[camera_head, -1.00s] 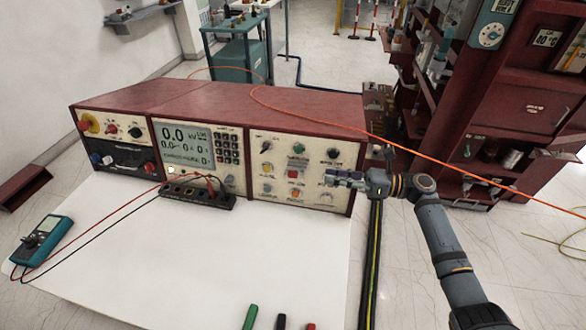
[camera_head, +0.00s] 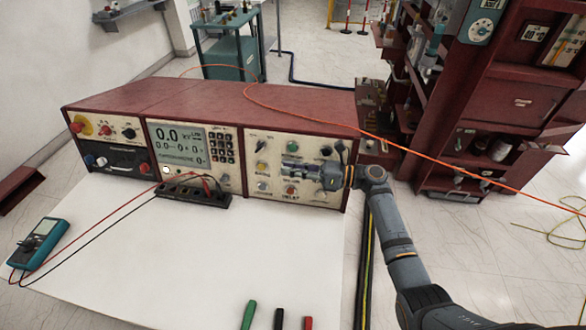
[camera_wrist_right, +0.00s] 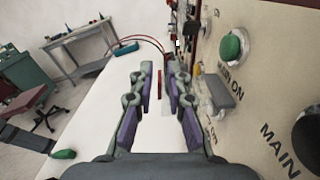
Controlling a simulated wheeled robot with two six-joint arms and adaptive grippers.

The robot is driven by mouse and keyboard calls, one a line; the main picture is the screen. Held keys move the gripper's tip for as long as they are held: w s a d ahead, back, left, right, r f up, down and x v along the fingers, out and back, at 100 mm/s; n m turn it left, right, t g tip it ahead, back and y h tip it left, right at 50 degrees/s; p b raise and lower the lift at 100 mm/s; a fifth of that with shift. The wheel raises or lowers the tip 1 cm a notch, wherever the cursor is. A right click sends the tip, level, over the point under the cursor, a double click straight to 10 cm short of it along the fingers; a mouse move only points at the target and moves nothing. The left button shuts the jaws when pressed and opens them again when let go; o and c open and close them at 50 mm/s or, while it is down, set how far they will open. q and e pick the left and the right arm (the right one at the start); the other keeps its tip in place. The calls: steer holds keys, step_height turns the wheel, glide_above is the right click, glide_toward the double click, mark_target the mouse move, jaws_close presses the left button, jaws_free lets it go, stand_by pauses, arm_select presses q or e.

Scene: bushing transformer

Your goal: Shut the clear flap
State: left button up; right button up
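The clear flap (camera_wrist_right: 218,91) shows in the right wrist view as a greyish see-through piece standing out from the cream control panel, below the green button. It is just to the right of my right gripper's right finger. I cannot tell whether they touch. My right gripper (camera_wrist_right: 161,72) is open, its two fingers apart with nothing clearly held between them. In the head view my right gripper (camera_head: 292,166) is in front of the right panel section (camera_head: 325,188) and hides the flap and the middle controls. My left gripper is not in view.
The red-topped console (camera_head: 215,103) stands on a white table (camera_head: 180,265). A teal multimeter (camera_head: 40,243) has leads running to a black terminal block (camera_head: 192,192). An orange cable (camera_head: 430,158) crosses the console top. The table's middle is mostly clear.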

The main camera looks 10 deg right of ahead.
jaws_close()
steer(key=shift+s+a+f+n+b, duration=0.15)
steer(key=shift+f+n+b, duration=0.5)
steer(key=shift+n, duration=0.5)
steer(key=shift+s+d+f+n+b, duration=0.1)
steer(key=shift+s+f+n+b, duration=0.1)
steer(key=shift+f+n+b, duration=0.75)
steer(key=shift+s+a+f+n+b, duration=0.15)
steer(key=shift+n+b, duration=0.35)
steer(key=shift+n, duration=0.9)
